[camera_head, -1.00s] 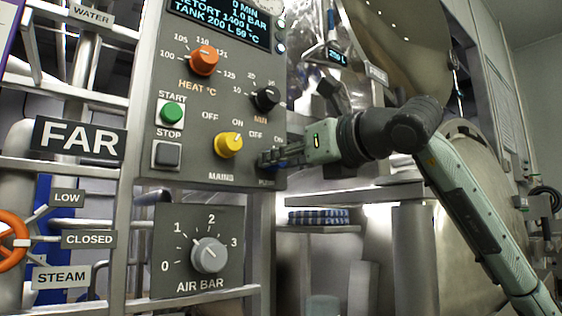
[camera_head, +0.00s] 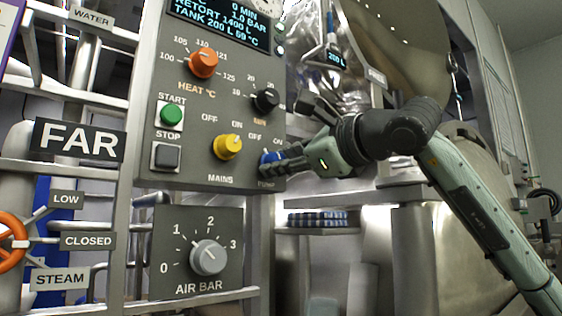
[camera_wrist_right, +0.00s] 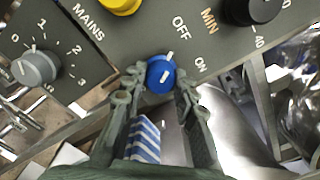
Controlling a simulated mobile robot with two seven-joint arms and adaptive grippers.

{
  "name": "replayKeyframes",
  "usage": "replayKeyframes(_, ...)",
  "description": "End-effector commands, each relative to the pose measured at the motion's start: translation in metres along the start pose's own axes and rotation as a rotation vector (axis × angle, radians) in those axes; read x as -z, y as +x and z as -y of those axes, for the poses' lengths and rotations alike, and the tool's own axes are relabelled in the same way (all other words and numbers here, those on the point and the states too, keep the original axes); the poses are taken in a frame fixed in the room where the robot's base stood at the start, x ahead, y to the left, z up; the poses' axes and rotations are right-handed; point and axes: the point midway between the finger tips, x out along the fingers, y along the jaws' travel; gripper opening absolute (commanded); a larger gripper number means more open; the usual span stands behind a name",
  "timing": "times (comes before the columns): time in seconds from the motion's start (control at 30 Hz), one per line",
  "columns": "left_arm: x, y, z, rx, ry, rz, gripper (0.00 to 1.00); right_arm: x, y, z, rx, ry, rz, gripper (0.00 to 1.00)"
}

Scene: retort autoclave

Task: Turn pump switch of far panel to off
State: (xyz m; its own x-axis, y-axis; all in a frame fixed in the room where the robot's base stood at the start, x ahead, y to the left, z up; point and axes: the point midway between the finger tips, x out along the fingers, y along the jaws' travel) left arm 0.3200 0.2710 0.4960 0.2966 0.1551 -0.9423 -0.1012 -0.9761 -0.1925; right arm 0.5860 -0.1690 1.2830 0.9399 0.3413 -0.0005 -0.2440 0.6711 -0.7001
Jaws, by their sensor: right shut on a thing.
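The pump switch is a blue knob (camera_head: 269,157) at the lower right corner of the grey control panel (camera_head: 190,110), beside the yellow MAINS knob (camera_head: 228,146). The FAR sign (camera_head: 79,140) hangs left of this panel. My right gripper (camera_head: 274,165) is shut on the blue knob, its fingers partly covering it and the label below. In the right wrist view, the knob (camera_wrist_right: 161,72) sits between the two fingertips (camera_wrist_right: 158,80). My left gripper is not in view.
The black MIN knob (camera_head: 266,100) is just above my right gripper. The AIR BAR dial (camera_head: 208,257) is on a lower panel. Orange HEAT knob (camera_head: 203,64) and START and STOP buttons are farther left. A large metal vessel (camera_head: 465,185) stands behind my right arm.

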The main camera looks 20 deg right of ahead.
Motion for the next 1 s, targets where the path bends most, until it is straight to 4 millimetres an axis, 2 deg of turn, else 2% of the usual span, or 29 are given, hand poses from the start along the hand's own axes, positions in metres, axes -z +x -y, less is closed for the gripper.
replayKeyframes(0.53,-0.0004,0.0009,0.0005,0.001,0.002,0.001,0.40,-0.0008,-0.0004,0.0005,0.001,-0.027,0.002,0.00)
replayKeyframes(0.57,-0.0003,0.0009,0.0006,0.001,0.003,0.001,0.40,-0.0008,-0.0004,0.0005,0.001,-0.027,0.002,0.30)
replayKeyframes(0.7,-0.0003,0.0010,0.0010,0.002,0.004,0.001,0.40,-0.0006,-0.0003,0.0003,0.001,-0.026,0.001,0.48)
replayKeyframes(1.0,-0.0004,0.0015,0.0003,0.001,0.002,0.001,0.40,-0.0003,-0.0009,0.0002,0.001,-0.025,0.001,0.49)
